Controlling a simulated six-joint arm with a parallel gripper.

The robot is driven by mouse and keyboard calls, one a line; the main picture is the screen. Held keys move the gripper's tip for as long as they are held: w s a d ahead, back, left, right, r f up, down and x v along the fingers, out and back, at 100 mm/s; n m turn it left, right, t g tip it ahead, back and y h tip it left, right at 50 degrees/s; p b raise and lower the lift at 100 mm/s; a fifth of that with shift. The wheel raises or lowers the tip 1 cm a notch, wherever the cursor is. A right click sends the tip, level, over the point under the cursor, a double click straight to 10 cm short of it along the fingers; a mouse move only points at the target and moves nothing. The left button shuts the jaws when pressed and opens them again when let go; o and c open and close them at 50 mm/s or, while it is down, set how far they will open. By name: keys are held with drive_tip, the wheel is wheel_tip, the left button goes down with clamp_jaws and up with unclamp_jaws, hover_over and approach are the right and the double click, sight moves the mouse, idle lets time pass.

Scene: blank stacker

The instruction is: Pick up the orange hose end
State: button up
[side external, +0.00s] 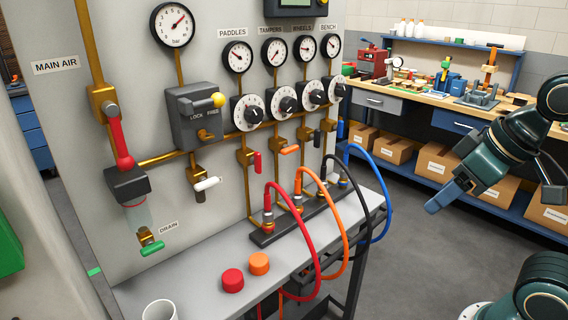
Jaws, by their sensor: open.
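The orange hose (335,210) arcs up from the dark manifold strip and drops over the bench's front edge. Its upper end (298,186) stands upright at a brass fitting on the strip, between the red and black hoses. Whether it is seated or loose there, I cannot tell. My gripper (447,192) is at the right, in the air in front of the far workbench, well apart from the hoses. It is open and holds nothing visible. Its jaw gap is hard to make out from this side.
Red (317,240), black (365,215) and blue (388,205) hoses crowd the orange one. Gauges, dials and valves cover the grey panel (110,85) behind. A red cap (232,281), an orange cap (259,263) and a white cup (159,311) stand on the ledge. Open floor lies between bench and gripper.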

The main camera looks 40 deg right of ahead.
drive_tip(key=w+f+n+y, duration=0.2)
drive_tip(key=w+n, duration=0.2)
drive_tip(key=w, duration=0.8)
drive_tip(key=n+t+y, duration=0.4)
drive_tip(key=t+y, duration=0.1)
drive_tip(key=y, duration=0.2)
approach(297, 193)
drive_tip(key=s+d, duration=0.2)
drive_tip(key=shift+s+d+f, duration=0.2)
drive_tip(key=shift+d+f, duration=0.15)
drive_tip(key=shift+h, duration=0.3)
drive_tip(key=x, duration=0.8)
drive_tip(key=shift+w+a+f, duration=0.15)
drive_tip(key=shift+a, duration=0.1)
drive_tip(key=shift+w, duration=0.1)
